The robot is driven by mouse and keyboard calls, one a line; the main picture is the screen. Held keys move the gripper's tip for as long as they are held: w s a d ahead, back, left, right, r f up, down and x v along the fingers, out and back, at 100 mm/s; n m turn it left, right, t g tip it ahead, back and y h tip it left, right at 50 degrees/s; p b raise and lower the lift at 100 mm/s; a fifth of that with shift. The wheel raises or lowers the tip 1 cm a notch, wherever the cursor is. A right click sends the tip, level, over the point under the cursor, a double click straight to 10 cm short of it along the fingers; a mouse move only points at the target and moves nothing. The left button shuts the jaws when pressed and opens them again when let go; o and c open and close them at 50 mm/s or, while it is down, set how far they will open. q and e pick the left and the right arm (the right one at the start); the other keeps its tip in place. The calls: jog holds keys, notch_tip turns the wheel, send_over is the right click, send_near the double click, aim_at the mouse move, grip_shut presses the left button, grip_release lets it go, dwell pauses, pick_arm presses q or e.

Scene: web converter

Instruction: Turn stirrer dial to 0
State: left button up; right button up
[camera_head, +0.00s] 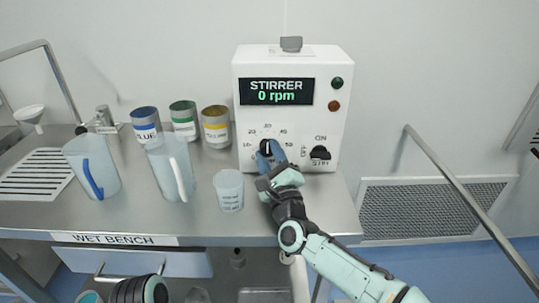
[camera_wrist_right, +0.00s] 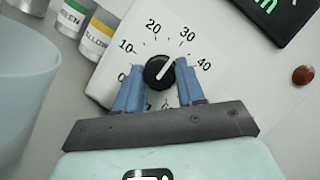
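The stirrer (camera_head: 343,118) is a white box at the back of the bench, and its display (camera_head: 277,92) reads 0 rpm. Its round black stirrer dial (camera_wrist_right: 159,72) has a white pointer line slanting up to the right, towards the marks 30 and 40; the 0 mark is at lower left. My right gripper (camera_wrist_right: 160,74) has one blue finger on each side of the dial, and both fingertips appear to touch it. In the head view the right gripper (camera_head: 268,152) partly hides the dial. My left gripper is not in view.
A black ON/STBY knob (camera_head: 319,153) sits right of the dial. A small beaker (camera_head: 229,191) stands left of my right arm. Two pitchers (camera_head: 92,168) (camera_head: 170,167) and several paint cans (camera_head: 216,126) stand further left. The bench's right front edge is clear.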

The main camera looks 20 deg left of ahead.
jog(key=shift+c, duration=1)
jog(key=shift+n, duration=0.3)
